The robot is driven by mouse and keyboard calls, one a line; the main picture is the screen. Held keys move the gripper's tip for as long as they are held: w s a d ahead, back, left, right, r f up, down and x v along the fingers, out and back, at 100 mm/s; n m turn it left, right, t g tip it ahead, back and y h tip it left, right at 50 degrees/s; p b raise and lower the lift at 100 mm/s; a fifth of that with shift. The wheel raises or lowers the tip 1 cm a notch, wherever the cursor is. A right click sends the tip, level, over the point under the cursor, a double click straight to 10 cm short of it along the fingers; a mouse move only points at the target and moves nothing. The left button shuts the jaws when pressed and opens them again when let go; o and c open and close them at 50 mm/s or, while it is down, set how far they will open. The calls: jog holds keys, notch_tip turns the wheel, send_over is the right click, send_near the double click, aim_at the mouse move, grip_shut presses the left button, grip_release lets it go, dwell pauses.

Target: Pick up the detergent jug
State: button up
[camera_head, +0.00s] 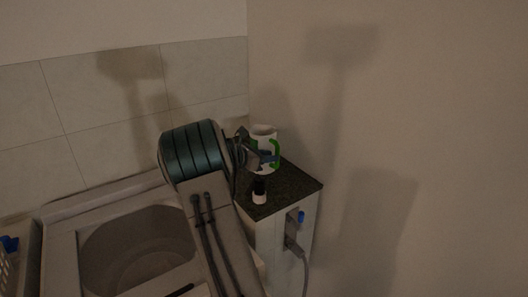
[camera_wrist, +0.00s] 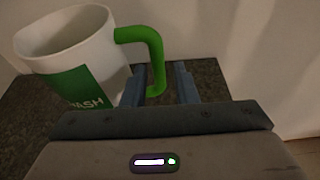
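The detergent jug is a white, open-topped jug (camera_head: 262,131) with a green handle, standing on a dark speckled countertop (camera_head: 293,188) in the corner. In the wrist view the jug (camera_wrist: 92,47) is at the upper left, with a green label reading "WASH" and its green handle on the right side. My gripper (camera_wrist: 160,86) is open, with its two blue-grey fingers on either side of the lower part of the handle. I cannot tell whether either finger touches it. In the head view my gripper (camera_head: 266,157) is beside the jug, and my arm hides part of the counter.
A small dark-and-white bottle (camera_head: 259,190) stands on the counter in front of the jug. A sink (camera_head: 138,247) lies to the left. Walls close in behind and to the right. A plug with a cable (camera_head: 292,243) hangs on the cabinet's side.

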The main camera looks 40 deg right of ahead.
jog(key=p+x, duration=0.1)
jog(key=x, duration=0.3)
jog(key=shift+d+f, duration=0.25)
jog(key=shift+d, duration=0.05)
grip_shut()
jog(key=shift+r, duration=0.1)
dwell(1.0)
